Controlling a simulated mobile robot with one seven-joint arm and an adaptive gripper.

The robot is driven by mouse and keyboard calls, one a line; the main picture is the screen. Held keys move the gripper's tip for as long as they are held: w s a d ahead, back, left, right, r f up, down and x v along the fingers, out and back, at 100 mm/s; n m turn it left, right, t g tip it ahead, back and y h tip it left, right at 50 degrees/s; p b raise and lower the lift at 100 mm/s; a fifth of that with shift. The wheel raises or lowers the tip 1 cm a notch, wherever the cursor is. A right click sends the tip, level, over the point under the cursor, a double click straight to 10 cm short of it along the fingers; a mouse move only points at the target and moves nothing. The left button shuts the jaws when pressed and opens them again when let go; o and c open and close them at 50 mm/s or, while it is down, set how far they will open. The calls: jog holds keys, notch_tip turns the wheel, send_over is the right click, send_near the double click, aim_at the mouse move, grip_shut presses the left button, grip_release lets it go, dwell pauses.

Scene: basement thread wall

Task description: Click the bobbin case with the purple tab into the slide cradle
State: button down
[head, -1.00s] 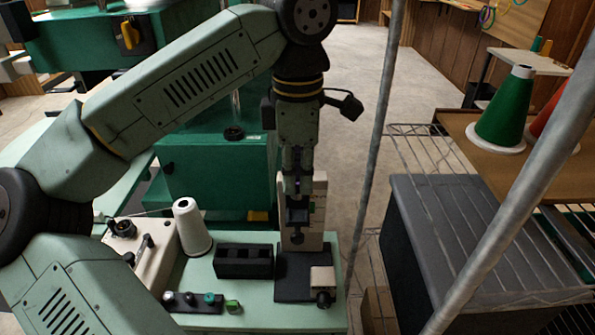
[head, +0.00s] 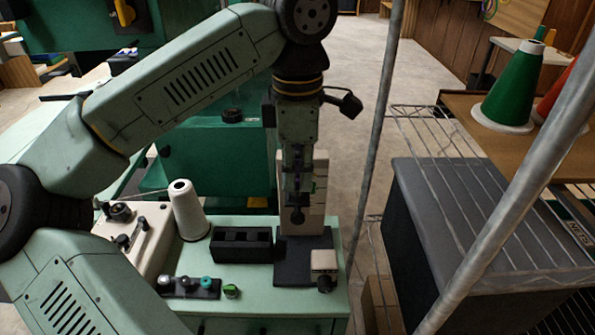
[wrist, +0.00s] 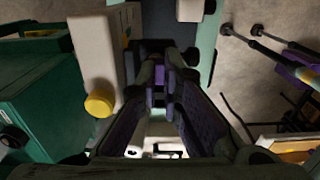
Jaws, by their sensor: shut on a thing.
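My gripper (head: 298,183) points down in front of the cream upright of the slide stand (head: 316,200), close to the dark carriage with its round knob (head: 297,216). In the wrist view its purple-padded fingers (wrist: 165,88) are closed together around a small, dark and purple piece at the tips. This appears to be the bobbin case (wrist: 159,77), mostly hidden by the fingers. In the head view the held piece blends into the dark carriage. I cannot tell whether it touches or sits in the cradle.
A black slotted block (head: 240,246) and a white thread cone (head: 188,210) stand left of the stand's black base (head: 293,268). A dark strip with several small knobs (head: 188,287) lies in front. A grey pole (head: 375,130) rises close on the right.

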jog(key=shift+f, duration=0.15)
jog(key=shift+f+b, duration=0.55)
jog(key=shift+b, duration=0.05)
jog(key=shift+r, duration=0.1)
jog(key=c, duration=1.7)
grip_release()
